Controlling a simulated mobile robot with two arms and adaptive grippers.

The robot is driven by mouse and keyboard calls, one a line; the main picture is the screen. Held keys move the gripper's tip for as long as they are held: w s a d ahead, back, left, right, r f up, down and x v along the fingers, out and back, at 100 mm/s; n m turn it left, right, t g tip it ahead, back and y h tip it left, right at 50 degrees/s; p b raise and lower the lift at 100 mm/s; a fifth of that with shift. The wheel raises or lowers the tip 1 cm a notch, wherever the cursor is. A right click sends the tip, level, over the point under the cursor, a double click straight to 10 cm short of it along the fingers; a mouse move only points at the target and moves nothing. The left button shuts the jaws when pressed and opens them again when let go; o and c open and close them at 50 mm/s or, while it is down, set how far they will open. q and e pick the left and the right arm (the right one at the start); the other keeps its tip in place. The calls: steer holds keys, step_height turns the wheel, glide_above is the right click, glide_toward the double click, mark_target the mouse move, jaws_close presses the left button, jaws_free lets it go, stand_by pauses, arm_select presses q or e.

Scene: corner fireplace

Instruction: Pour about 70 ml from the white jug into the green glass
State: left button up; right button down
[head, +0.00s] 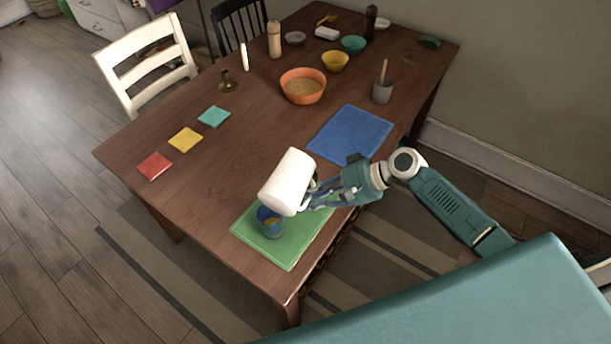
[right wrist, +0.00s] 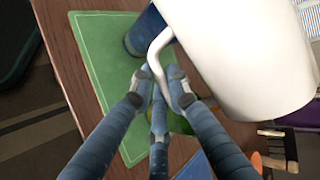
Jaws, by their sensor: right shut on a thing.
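The white jug (head: 288,181) is held tilted over the green mat (head: 290,248), with its lower end close above a blue glass (head: 273,230). The blue glass stands on the mat and shows a little yellowish-brown inside. It also shows partly behind the jug in the right wrist view (right wrist: 140,38). My right gripper (head: 312,197) is shut on the jug's handle (right wrist: 157,50). A green thing (right wrist: 181,124) shows partly behind my fingers in the wrist view; I cannot tell whether it is the green glass. No pour stream is clearly visible. My left gripper is out of view.
A blue mat (head: 350,134) lies behind my right gripper. An orange bowl of grain (head: 303,87), a grey pot with a stick (head: 382,92) and other bowls stand farther back. Red (head: 154,166), yellow (head: 186,139) and teal squares lie left. The table's middle is clear.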

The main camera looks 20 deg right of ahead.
steer(key=shift+s+a+f+y, duration=0.1)
steer(key=shift+a+y, duration=0.1)
steer(key=shift+y, duration=0.2)
stand_by(1.2)
steer(key=r+p, duration=0.1)
steer(key=r+n+t+h+p, duration=0.1)
steer(key=shift+s+a+h+p, duration=0.1)
steer(key=shift+s+h+p, duration=0.15)
steer(key=shift+h+p, duration=0.1)
steer(key=shift+w+r+p, duration=0.15)
steer(key=shift+r+p, duration=0.05)
steer(key=shift+p, duration=0.1)
steer(key=shift+h, duration=0.25)
steer(key=shift+w+d+r+n+t+p, duration=0.15)
steer(key=shift+d+r+n+t+p, duration=0.15)
steer(key=shift+r+p, duration=0.35)
steer(key=shift+w+p, duration=0.15)
steer(key=shift+p, duration=0.45)
steer(key=shift+h, duration=0.3)
